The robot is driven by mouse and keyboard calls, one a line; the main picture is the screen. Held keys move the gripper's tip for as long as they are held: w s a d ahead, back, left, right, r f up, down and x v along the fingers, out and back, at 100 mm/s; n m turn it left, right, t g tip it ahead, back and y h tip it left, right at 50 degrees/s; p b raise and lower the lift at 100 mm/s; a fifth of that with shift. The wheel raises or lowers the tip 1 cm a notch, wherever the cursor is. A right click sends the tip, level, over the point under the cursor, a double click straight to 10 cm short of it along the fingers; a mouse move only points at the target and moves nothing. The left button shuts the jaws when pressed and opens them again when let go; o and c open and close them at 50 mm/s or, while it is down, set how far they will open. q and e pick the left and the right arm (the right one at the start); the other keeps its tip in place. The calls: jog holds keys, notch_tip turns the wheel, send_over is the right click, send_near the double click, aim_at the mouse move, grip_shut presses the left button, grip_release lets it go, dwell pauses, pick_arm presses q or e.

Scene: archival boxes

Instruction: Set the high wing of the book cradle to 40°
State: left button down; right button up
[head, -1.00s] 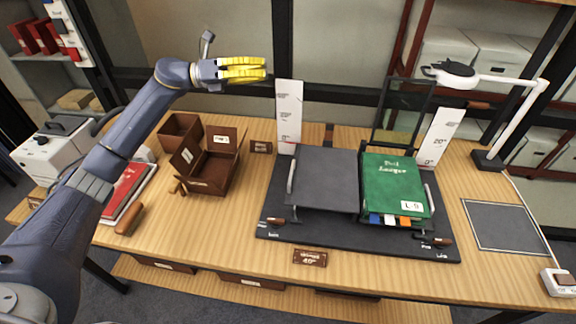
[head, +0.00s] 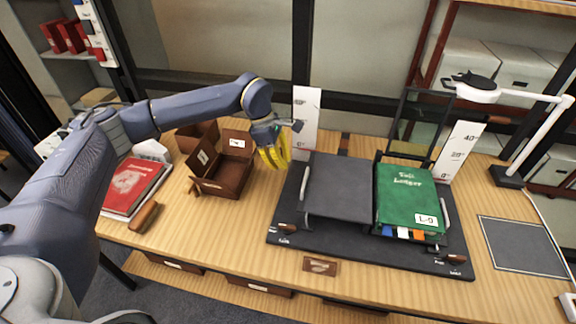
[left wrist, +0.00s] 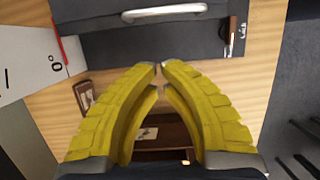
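The book cradle's dark base (head: 350,240) lies on the table. Its bare grey left wing (head: 340,188) looks flat, with a metal handle (head: 305,190) on its left edge, also seen in the left wrist view (left wrist: 165,12). The right wing bears a green ledger (head: 408,195) and has its own handle (head: 446,207). I cannot tell which wing is the high one. White angle boards stand behind the left (head: 304,115) and right (head: 460,150) sides. My left gripper (head: 283,166) points down, left of the left wing; its yellow fingertips nearly meet (left wrist: 160,68), with nothing between them. My right gripper is out of view.
An open brown box (head: 225,170) stands left of the gripper, with a red book (head: 132,188) beyond it. Brown-handled levers sit at the cradle's front left (head: 288,228) and front right (head: 455,259). A plaque (head: 320,266) lies in front; a white lamp (head: 535,135) stands right.

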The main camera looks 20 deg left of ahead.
pick_arm(q)
jog(key=x, duration=0.9)
jog(key=shift+d+r, duration=0.1)
jog(key=shift+w+d+r, duration=0.1)
jog(key=shift+d+r, duration=0.25)
jog(key=shift+r, duration=0.25)
jog(key=shift+d+r, duration=0.4)
jog(key=shift+r, duration=0.2)
jog(key=shift+d+r, duration=0.3)
jog(key=shift+r, duration=0.25)
jog(key=shift+r, duration=0.1)
